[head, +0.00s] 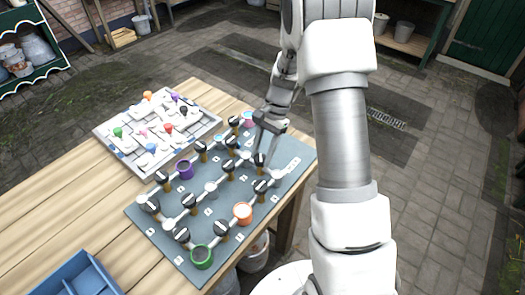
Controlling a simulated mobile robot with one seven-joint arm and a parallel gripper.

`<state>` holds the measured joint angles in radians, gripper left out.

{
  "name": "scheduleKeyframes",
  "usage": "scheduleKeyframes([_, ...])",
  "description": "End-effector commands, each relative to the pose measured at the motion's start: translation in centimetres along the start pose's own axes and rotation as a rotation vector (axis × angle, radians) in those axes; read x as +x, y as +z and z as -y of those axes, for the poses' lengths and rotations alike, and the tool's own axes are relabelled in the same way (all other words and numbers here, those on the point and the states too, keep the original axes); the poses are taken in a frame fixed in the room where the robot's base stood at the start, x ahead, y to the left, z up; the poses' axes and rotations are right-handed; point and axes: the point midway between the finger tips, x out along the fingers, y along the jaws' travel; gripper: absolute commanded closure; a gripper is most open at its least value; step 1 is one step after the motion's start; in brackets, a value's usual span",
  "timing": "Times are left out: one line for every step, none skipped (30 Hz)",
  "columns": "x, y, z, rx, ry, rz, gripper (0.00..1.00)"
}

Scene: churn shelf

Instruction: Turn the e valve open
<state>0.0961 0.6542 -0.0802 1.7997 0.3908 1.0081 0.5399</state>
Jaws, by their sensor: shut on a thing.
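A grey board (147,218) on the wooden table carries a network of white pipes, round cups and several black-topped valves. Its small white labels are too small to read, so I cannot tell which valve is e. My gripper (262,146) reaches down to the right part of the board and is shut on a black-topped valve (260,160). The fingers partly hide this valve, and I cannot make out how its handle is turned.
Coloured cups stand on the board: green (202,256), orange (242,213) and purple (184,169). A second board with coloured knobs (120,155) lies behind to the left. A blue divided tray (75,277) sits at the front left. Bare wood shows at left.

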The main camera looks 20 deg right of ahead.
Motion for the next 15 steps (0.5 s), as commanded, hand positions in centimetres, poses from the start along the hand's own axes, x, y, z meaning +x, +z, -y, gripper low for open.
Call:
scheduleKeyframes([-0.12, 0.03, 0.09, -0.044, 0.018, 0.000, 1.00])
scheduleKeyframes([-0.11, 0.05, 0.12, -0.069, 0.029, 0.000, 1.00])
scheduleKeyframes([-0.12, 0.05, 0.15, -0.106, 0.043, -0.001, 1.00])
scheduleKeyframes([-0.13, 0.04, 0.19, -0.131, 0.054, -0.001, 1.00])
scheduleKeyframes([-0.12, 0.05, 0.21, -0.158, 0.065, -0.001, 1.00])
scheduleKeyframes([-0.09, 0.06, 0.19, -0.193, 0.081, 0.000, 1.00])
scheduleKeyframes([-0.08, 0.06, 0.21, -0.219, 0.091, 0.000, 1.00])
scheduleKeyframes([-0.08, 0.05, 0.24, -0.246, 0.102, -0.001, 1.00])
scheduleKeyframes([-0.09, 0.06, 0.29, -0.281, 0.116, -0.001, 1.00])
scheduleKeyframes([-0.10, 0.07, 0.30, -0.307, 0.127, -0.001, 1.00])
scheduleKeyframes([-0.09, 0.09, 0.30, -0.333, 0.138, -0.001, 1.00])
scheduleKeyframes([-0.07, 0.11, 0.32, -0.368, 0.152, 0.000, 1.00])
scheduleKeyframes([-0.07, 0.09, 0.33, -0.392, 0.163, -0.001, 1.00])
scheduleKeyframes([-0.06, 0.08, 0.36, -0.417, 0.172, -0.001, 1.00])
scheduleKeyframes([-0.05, 0.07, 0.37, -0.448, 0.186, -0.002, 1.00])
